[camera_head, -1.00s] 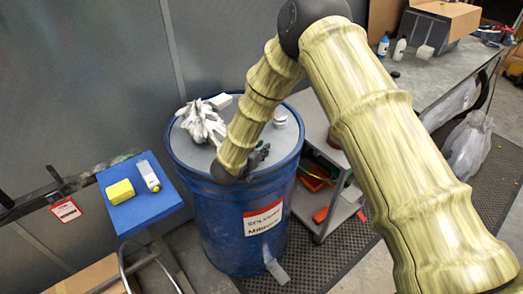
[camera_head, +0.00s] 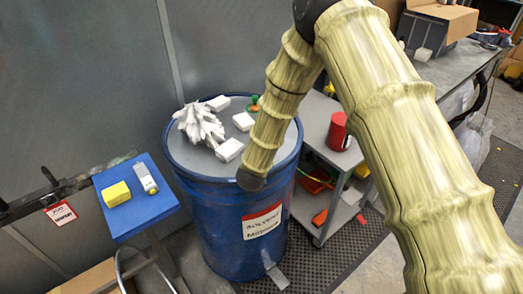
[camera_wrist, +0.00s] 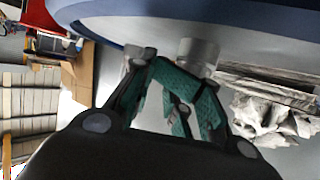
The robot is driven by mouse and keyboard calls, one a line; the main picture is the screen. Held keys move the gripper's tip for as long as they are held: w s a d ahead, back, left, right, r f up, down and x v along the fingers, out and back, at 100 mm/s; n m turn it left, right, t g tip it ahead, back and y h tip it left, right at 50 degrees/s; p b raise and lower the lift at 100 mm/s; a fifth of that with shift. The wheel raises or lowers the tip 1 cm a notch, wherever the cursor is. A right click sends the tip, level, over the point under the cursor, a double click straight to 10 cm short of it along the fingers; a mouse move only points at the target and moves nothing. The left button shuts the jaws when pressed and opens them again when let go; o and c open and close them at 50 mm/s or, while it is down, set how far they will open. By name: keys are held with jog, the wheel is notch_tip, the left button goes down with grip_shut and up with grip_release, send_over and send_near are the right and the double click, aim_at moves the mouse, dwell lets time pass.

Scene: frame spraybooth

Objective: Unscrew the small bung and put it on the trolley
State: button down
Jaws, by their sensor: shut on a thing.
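The blue drum (camera_head: 215,235) stands in the middle of the head view with a grey lid (camera_head: 185,154). In the wrist view my gripper (camera_wrist: 163,72) has dark, green-padded fingers drawn together close to the lid. A small grey cylindrical bung (camera_wrist: 136,54) shows at the fingertips, partly hidden by a finger. The grey trolley (camera_head: 318,112) stands right of the drum.
A crumpled white cloth or glove (camera_head: 198,124) and several white blocks (camera_head: 229,149) lie on the lid.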

jog(key=shift+w+a+r+y, duration=0.1)
jog(key=shift+w+y, duration=0.1)
jog(key=shift+y, duration=0.1)
jog(key=shift+w+n+y+b, duration=0.25)
jog(key=shift+n+y+b, duration=0.65)
jog(key=shift+n+y, duration=0.35)
jog(key=shift+w+n+y+b, duration=0.25)
jog(key=shift+n+y+b, duration=0.35)
jog(key=shift+n+y, duration=0.5)
jog(key=shift+a, duration=0.1)
jog(key=c, duration=1.6)
grip_release()
jog(key=shift+o, duration=1.3)
jog(key=shift+a, duration=0.15)
jog(key=shift+d, duration=0.25)
